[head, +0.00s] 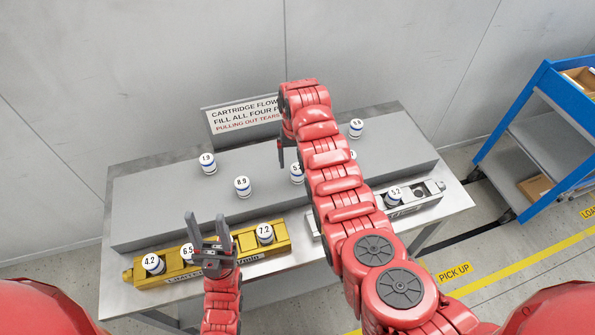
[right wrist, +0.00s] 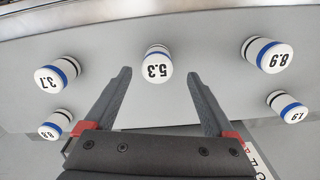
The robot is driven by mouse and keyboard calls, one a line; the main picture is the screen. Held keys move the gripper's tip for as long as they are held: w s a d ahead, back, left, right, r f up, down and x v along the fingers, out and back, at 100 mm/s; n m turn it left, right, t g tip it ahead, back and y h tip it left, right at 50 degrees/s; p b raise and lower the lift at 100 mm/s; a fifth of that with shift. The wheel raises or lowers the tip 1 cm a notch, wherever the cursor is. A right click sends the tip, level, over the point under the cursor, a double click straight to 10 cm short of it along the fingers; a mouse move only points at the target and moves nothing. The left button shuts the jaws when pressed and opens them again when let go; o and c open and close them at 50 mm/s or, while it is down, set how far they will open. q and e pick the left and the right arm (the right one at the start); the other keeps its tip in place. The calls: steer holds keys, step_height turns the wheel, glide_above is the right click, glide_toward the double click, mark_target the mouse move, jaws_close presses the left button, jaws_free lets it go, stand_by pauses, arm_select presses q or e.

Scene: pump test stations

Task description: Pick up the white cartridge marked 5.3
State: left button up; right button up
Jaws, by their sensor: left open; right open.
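The white cartridge marked 5.3 (right wrist: 157,63) stands upright on the grey raised shelf, with a blue band; its number is upside down in the right wrist view. In the head view it (head: 296,174) is partly hidden by my right arm. My right gripper (right wrist: 160,74) is open, with its fingers pointing toward this cartridge, which appears centred just beyond and between the fingertips, not gripped. In the head view my right gripper (head: 288,152) is above the shelf behind the cartridge. My left gripper (head: 206,217) is open and empty over the yellow block.
Cartridges 8.9 (right wrist: 273,56), 3.7 (right wrist: 57,74), 1.9 (right wrist: 287,107) and 9.8 (right wrist: 55,124) stand around it. The yellow block (head: 270,242) holds several cartridges; a grey block (head: 428,203) holds 5.2 (head: 393,196). A sign (head: 236,115) stands behind; a blue cart (head: 540,205) is right.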

mark_target(298, 168)
steer(key=shift+d+f+p, duration=0.1)
steer(key=shift+f+p, duration=0.35)
steer(key=shift+p, duration=0.05)
steer(key=shift+d+f+p, duration=0.1)
steer(key=shift+f+p, duration=0.35)
steer(key=shift+f, duration=0.4)
steer(key=shift+f+b, duration=0.5)
steer(key=shift+f, duration=0.95)
jaws_close()
